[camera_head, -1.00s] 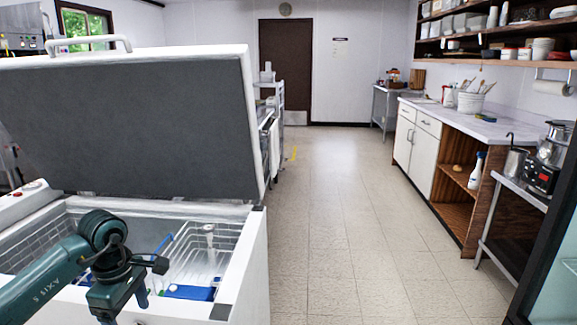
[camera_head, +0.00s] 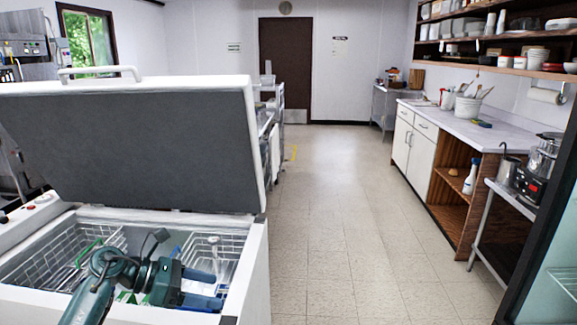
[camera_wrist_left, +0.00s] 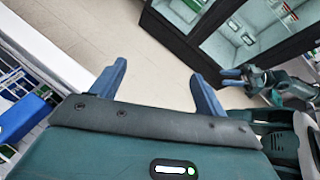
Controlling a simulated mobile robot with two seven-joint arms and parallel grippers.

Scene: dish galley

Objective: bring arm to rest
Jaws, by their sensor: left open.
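My left gripper (camera_head: 210,288) is over the open chest freezer (camera_head: 256,275), its blue fingers apart and pointing right. Nothing shows between them. In the left wrist view the same two fingers (camera_wrist_left: 159,72) stand apart with floor behind them, and the freezer's white rim (camera_wrist_left: 62,62) lies to the left. My right gripper (camera_wrist_left: 235,78) shows small at the right of the left wrist view, and its jaw opening is unclear. It is outside the head view.
The freezer's raised lid (camera_head: 130,140) stands behind my left arm. The floor aisle (camera_head: 335,230) is clear. A counter (camera_head: 465,120) and a glass-doored cabinet (camera_head: 545,250) line the right.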

